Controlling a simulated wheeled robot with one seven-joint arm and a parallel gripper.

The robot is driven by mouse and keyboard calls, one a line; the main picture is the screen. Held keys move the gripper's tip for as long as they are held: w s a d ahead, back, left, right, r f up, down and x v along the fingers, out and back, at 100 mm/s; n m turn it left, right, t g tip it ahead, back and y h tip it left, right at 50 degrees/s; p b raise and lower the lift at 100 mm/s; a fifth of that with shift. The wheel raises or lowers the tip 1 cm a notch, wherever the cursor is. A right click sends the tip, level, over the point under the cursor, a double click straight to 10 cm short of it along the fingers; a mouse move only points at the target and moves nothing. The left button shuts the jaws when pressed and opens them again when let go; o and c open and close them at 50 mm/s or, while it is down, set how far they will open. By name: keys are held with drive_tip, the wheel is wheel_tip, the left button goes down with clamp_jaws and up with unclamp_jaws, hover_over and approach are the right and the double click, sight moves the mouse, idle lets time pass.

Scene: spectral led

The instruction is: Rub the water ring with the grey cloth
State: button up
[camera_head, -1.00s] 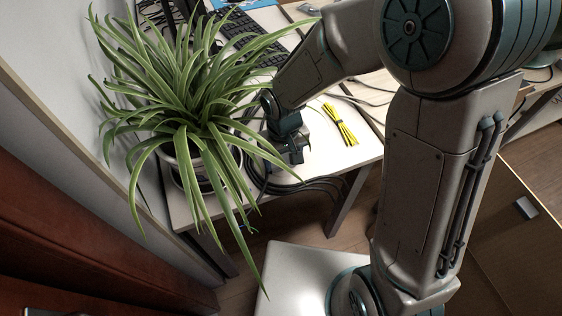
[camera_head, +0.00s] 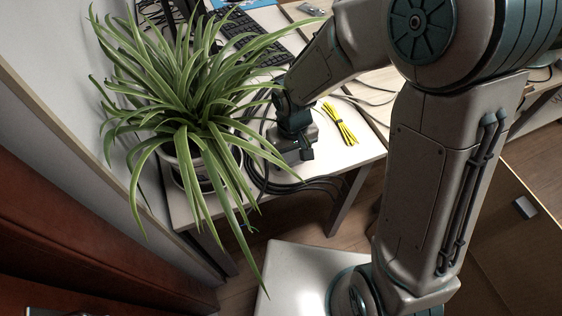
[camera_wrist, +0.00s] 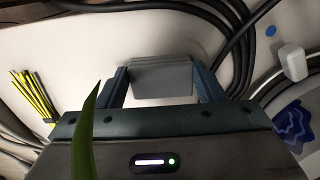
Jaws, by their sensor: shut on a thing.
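My gripper (camera_wrist: 161,88) is shut on the grey cloth (camera_wrist: 160,80), which shows as a folded grey block between the two fingers in the wrist view. In the head view my gripper (camera_head: 296,152) is low over the white desk (camera_head: 330,165), to the right of the plant. The cloth's underside is hidden, so I cannot tell whether it touches the desk. I cannot make out the water ring in either view.
A large leafy plant (camera_head: 190,110) in a pot stands left of my gripper, its leaves hanging close. Black cables (camera_wrist: 238,45) curve behind and beside the cloth. A yellow bundle (camera_head: 340,124) lies to the right. A keyboard (camera_head: 250,35) is at the back.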

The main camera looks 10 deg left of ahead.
idle(0.4)
drive_tip(key=shift+s+a+b, duration=0.35)
drive_tip(key=shift+s+a, duration=0.25)
drive_tip(key=shift+a, duration=0.4)
drive_tip(key=shift+s+a+b, duration=0.3)
drive_tip(key=shift+s+a, duration=0.3)
drive_tip(key=shift+a, duration=0.35)
drive_tip(key=shift+r+p, duration=0.65)
drive_tip(key=shift+r, duration=0.15)
drive_tip(key=shift+f, duration=0.1)
drive_tip(key=shift+p, duration=1)
